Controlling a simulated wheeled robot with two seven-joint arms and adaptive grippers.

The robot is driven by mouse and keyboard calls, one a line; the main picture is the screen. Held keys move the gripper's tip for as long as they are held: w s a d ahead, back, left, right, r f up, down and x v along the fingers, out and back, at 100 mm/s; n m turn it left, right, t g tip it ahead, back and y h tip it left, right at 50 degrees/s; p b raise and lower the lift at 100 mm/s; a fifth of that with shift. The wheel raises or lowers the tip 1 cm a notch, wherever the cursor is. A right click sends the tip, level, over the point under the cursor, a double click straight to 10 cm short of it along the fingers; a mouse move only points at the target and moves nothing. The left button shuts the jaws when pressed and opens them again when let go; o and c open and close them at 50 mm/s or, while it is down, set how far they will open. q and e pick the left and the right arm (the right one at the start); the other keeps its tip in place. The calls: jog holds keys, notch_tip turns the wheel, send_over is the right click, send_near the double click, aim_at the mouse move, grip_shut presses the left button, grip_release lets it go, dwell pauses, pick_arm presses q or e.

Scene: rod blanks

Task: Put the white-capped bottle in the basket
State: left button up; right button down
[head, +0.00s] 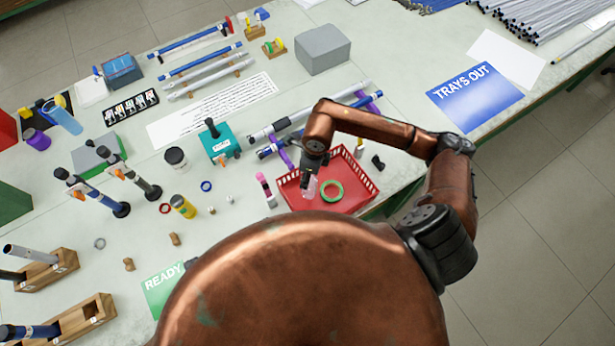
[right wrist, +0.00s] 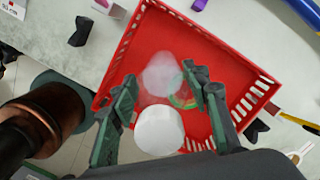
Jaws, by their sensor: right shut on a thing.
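The white-capped bottle shows in the right wrist view with its round white cap (right wrist: 160,130) toward the camera and a clear, see-through body beyond it. In the head view the clear bottle (head: 309,188) hangs below my right gripper (head: 311,170), over the left part of the red basket. My right gripper also shows in the right wrist view (right wrist: 160,88), its fingers shut on the bottle from both sides. The red basket (head: 362,170) has slotted walls and also fills much of the right wrist view (right wrist: 225,65). My left gripper is not in view.
A green ring (head: 332,191) lies in the basket. Rods on a purple stand (head: 285,157) lie behind. The table edge runs close in front.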

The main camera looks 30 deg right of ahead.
notch_tip(320, 180, down, 4)
jog(key=shift+w+d+r+p, duration=0.15)
jog(key=shift+r+p, duration=0.05)
jog(key=shift+p, duration=0.4)
jog(key=shift+f, duration=0.1)
jog(key=c, duration=1.1)
grip_release()
